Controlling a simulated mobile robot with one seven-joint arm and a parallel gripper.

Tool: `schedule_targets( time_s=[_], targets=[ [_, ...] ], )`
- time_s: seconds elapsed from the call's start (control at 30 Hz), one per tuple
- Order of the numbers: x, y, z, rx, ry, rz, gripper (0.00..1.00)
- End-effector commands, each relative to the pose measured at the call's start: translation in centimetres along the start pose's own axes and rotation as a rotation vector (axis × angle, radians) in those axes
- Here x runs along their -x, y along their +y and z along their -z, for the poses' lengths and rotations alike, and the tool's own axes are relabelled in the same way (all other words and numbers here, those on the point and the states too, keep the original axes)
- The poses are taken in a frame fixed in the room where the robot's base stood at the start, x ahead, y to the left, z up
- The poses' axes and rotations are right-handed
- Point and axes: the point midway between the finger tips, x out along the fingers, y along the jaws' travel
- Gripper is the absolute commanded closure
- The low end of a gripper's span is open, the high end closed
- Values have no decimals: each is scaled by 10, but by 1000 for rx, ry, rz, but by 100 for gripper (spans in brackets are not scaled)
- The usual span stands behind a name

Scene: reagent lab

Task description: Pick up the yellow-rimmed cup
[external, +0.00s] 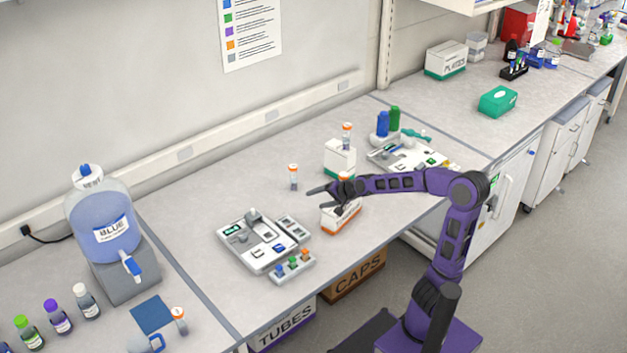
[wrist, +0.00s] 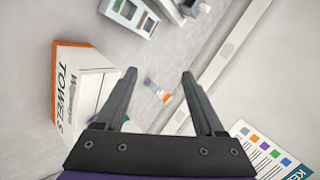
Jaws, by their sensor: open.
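I cannot make out a yellow-rimmed cup in either view. My gripper (external: 318,196) is open and empty above the middle of the bench, pointing left. In the wrist view its two fingers (wrist: 158,74) are spread wide. A small clear vial with an orange-and-white cap (wrist: 156,90) shows between and beyond them, apart from both. A similar orange-capped vial (external: 293,177) stands upright on the bench just past the fingertips in the external view. A cup with a blue handle (external: 148,344) is partly cut off at the lower left.
An orange-and-white towels box (wrist: 84,85) stands beside the gripper, below my arm in the external view (external: 338,222). A white instrument (external: 262,240) lies nearer left. Another orange-capped vial (external: 347,136) sits on a white box (external: 339,160). A large blue jug (external: 100,215) is far left.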

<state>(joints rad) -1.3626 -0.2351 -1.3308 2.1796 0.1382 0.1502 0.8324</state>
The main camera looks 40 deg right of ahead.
Motion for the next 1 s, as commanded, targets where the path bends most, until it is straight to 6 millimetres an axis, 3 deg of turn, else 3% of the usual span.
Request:
schedule_targets(
  time_s=[0.2,0.53,1.0],
  targets=[
    [-16,-22,-22,37,50,1,29],
    [-24,-48,-48,106,110,2,29],
    [-24,0,-34,178,75,-184,29]
  ],
)
